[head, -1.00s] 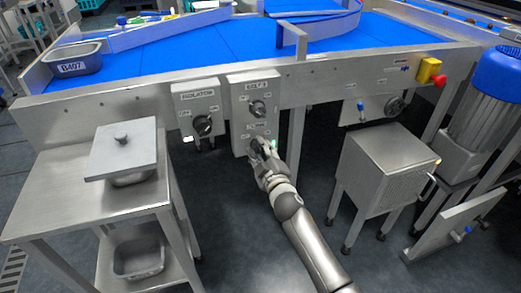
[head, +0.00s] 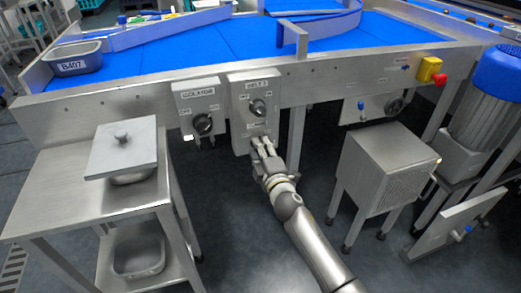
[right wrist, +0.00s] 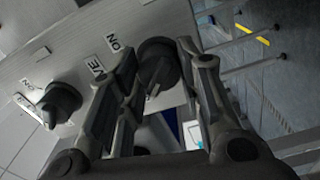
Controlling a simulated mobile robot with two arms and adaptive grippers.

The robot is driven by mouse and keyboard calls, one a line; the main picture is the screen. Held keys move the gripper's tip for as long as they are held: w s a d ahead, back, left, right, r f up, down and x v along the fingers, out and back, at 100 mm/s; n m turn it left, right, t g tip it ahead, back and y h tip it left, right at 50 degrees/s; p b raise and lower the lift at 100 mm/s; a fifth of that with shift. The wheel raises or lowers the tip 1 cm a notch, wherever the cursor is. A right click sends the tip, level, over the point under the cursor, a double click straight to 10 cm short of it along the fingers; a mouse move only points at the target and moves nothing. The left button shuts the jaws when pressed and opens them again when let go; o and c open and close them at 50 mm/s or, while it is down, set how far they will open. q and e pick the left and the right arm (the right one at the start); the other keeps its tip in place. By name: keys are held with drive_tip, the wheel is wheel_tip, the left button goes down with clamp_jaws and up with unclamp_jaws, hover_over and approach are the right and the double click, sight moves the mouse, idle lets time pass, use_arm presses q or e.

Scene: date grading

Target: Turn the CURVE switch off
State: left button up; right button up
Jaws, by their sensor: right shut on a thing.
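A grey switch box (head: 241,119) headed BELT hangs below the conveyor's front edge. Its upper black knob (head: 257,107) is in plain view; the lower one is mostly hidden behind my right gripper (head: 262,144) in the head view. In the right wrist view, the gripper (right wrist: 160,72) has its fingers on either side of a black knob (right wrist: 157,62) and is shut on it. A partly covered label ending in VE (right wrist: 95,66) and an ON mark (right wrist: 113,42) are beside that knob. The other knob (right wrist: 60,103) sits apart to the left. My left gripper is not in view.
An ISOLATOR box (head: 201,109) with a black knob hangs just left. A steel side table (head: 60,205) with a lidded pan stands at left, a perforated steel cabinet (head: 385,170) at right. A red stop button (head: 440,80) is on the conveyor frame.

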drive_tip(key=o, duration=1)
drive_tip(key=shift+a, duration=0.1)
drive_tip(key=shift+o, duration=0.2)
drive_tip(key=v, duration=1.2)
